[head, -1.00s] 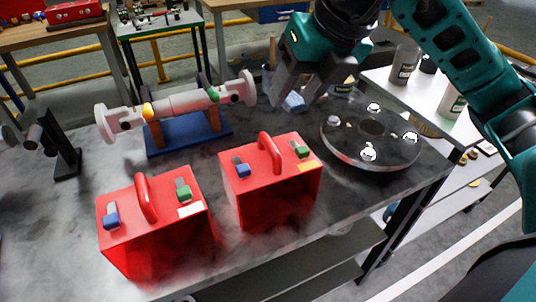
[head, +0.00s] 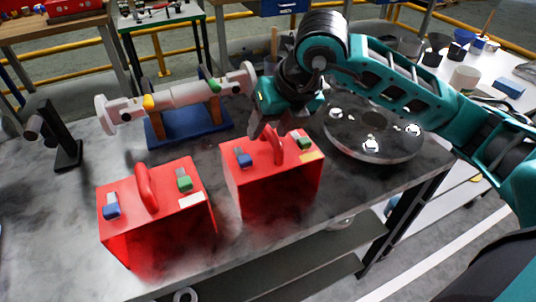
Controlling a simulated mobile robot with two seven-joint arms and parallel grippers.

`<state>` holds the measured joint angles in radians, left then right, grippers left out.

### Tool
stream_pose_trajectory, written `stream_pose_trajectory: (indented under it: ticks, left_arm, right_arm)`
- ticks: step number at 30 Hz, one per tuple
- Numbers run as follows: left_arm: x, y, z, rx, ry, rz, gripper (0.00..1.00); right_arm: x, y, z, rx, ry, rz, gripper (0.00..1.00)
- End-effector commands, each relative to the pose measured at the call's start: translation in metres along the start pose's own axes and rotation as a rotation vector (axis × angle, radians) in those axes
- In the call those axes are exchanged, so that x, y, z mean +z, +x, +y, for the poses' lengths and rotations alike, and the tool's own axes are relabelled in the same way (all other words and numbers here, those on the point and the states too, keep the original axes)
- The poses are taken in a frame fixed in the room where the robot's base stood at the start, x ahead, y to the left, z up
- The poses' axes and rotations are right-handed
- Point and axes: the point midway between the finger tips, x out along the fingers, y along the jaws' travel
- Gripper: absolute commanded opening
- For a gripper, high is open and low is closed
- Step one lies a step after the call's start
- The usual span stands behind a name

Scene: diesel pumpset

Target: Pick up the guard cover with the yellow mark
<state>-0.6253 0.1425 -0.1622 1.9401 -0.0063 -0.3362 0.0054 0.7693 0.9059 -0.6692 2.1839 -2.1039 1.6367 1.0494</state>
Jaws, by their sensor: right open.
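The guard cover with the yellow mark (head: 272,178) is a red box on the table. Its yellow-orange mark (head: 312,156) is at the top's right edge, with a blue latch (head: 243,160) and a green latch (head: 304,142) on top. My right gripper (head: 267,132) is open and empty, over the far end of this cover's red handle (head: 277,148). It hides part of the handle, and I cannot tell whether it touches it. A second red guard cover (head: 160,235) with a white mark (head: 191,200) stands to the left. My left gripper is not in view.
A white shaft (head: 185,98) rests on a blue stand (head: 185,128) behind the covers. A round metal flange plate (head: 372,140) with bolts lies to the right. A black stand (head: 66,150) is at the left. The grey table (head: 245,240) is clear in front.

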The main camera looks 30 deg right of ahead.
Motion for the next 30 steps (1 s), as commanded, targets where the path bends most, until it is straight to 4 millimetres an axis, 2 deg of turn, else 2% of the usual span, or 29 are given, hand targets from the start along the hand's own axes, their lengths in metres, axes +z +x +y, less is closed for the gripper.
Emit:
stream_pose_trajectory:
  ticks: [5,21,30]
  left_arm:
    - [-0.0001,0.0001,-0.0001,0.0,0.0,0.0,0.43]
    - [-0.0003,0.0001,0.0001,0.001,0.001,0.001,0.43]
    - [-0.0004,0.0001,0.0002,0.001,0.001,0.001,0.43]
  right_arm:
    - [0.0001,0.0002,0.0002,0.0,0.0,0.0,0.5]
    - [0.0001,-0.0002,0.0001,0.001,0.0,0.0,0.0]
    - [0.0002,-0.0003,0.0002,0.001,0.0,0.0,0.0]
